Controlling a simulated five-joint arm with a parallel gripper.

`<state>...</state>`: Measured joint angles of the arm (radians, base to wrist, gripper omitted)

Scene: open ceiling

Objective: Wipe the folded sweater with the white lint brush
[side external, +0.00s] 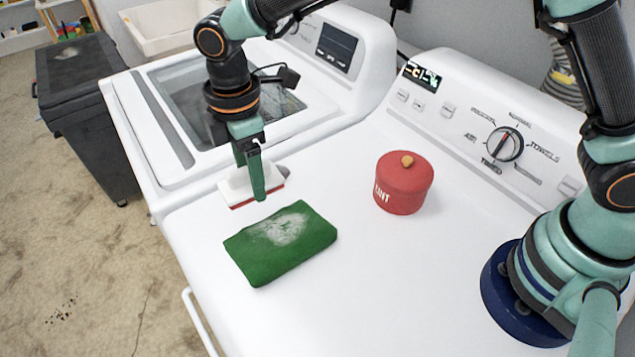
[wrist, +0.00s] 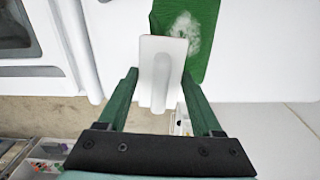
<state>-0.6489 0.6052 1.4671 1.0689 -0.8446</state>
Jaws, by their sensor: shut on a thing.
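The folded sweater (side external: 262,263) is green and lies flat on the white machine top, with a pale lint patch (side external: 284,228) on it. It also shows in the wrist view (wrist: 200,20), with the lint patch beside the brush. My gripper (side external: 256,178) is shut on the white lint brush (side external: 237,188), which has a red underside edge. The brush is just beyond the sweater's far left edge in the side view and seems slightly above the surface. In the wrist view, the brush (wrist: 157,60) lies between my two green fingers and overlaps the sweater's edge.
A red lidded pot (side external: 403,185) stands right of the sweater. The dryer's control panel (side external: 490,125) rises behind it. A washer with a glass lid (side external: 190,95) stands at the left, beside a dark bin (side external: 85,110). The machine top in front is clear.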

